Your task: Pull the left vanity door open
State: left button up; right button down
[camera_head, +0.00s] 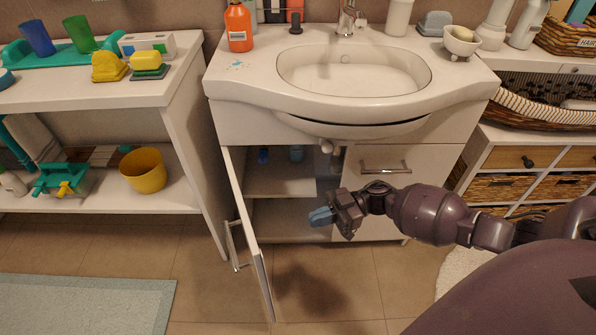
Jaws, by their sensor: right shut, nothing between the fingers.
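The white vanity (228,122) stands in the middle with a sink (352,72) on top. Its left door (250,228) is swung well open toward me and to the left, seen nearly edge-on. The metal door handle (232,246) is on the outer face, to the left. Shelves show inside the open compartment. My right gripper (322,217) is shut and empty, in front of the compartment opening and to the right of the door, apart from the door. My left gripper is not in view.
The vanity's right side has a closed drawer front with a handle (385,167). A white shelf unit (165,90) stands at left, holding a yellow bucket (143,170). Wicker drawers (496,188) are at right. The floor (330,282) before the vanity is clear.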

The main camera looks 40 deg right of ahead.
pick_arm(q)
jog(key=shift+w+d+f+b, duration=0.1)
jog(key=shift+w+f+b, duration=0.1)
jog(key=shift+b, duration=0.45)
pick_arm(e)
jog(key=x, duration=1.2)
jog(key=shift+a, duration=0.35)
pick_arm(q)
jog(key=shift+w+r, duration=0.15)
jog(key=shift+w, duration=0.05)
pick_arm(e)
jog(key=shift+w+r, duration=0.1)
